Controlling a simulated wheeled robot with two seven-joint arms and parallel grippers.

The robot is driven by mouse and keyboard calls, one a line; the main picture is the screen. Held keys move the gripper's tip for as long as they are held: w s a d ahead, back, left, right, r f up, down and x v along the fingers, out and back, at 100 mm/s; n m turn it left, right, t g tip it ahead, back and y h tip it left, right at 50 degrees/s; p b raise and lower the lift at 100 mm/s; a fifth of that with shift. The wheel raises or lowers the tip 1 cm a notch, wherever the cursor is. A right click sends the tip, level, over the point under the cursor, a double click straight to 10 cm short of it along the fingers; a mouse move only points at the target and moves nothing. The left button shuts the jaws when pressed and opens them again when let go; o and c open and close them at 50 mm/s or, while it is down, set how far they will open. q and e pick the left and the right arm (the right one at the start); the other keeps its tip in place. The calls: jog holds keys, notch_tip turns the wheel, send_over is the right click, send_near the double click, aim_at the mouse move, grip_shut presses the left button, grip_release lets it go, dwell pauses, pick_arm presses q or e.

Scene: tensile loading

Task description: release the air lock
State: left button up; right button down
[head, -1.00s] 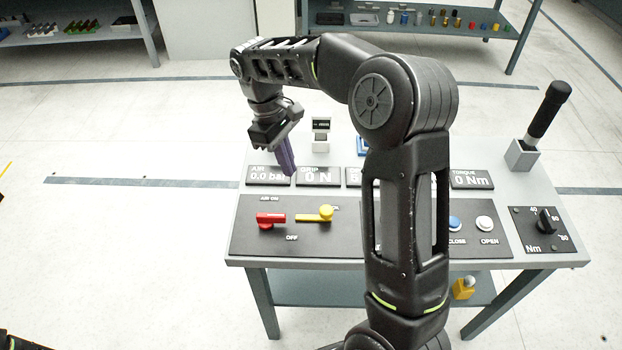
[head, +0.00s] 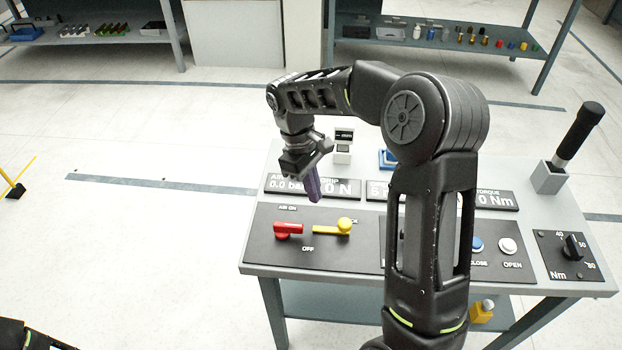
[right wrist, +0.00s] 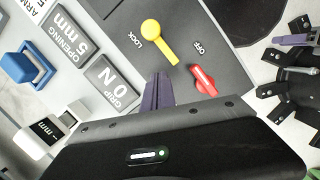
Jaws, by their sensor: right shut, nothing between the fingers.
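The yellow lock lever (head: 334,228) lies on the dark control panel of the table, with its round knob at the right end. It also shows in the right wrist view (right wrist: 158,38), beside the word LOCK. The red air lever (head: 288,230) is just left of it, between the labels AIR ON and OFF; it shows in the right wrist view (right wrist: 204,80) too. My right gripper (head: 314,198) is above the back edge of the panel, fingers pointing down, shut and empty, apart from both levers. Its purple fingers also show in the right wrist view (right wrist: 158,92).
Display plates stand behind the panel, partly hidden by my right arm. A blue button (head: 477,244), a white button (head: 507,246) and a torque dial (head: 573,247) are to the right. A black-handled tool (head: 578,135) stands upright in a holder at the back right.

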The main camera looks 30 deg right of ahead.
jog(key=x, duration=0.3)
jog(key=shift+s+f, duration=0.1)
jog(key=shift+f, duration=0.25)
jog(key=s, duration=0.1)
jog(key=s+d+p, duration=0.1)
jog(key=s, duration=0.1)
jog(key=shift+d, duration=0.25)
jog(key=shift+s+d+f, duration=0.15)
jog(key=shift+s+f, duration=0.05)
jog(key=shift+s, duration=0.05)
jog(key=shift+s+d, duration=1.1)
jog(key=shift+d, duration=0.35)
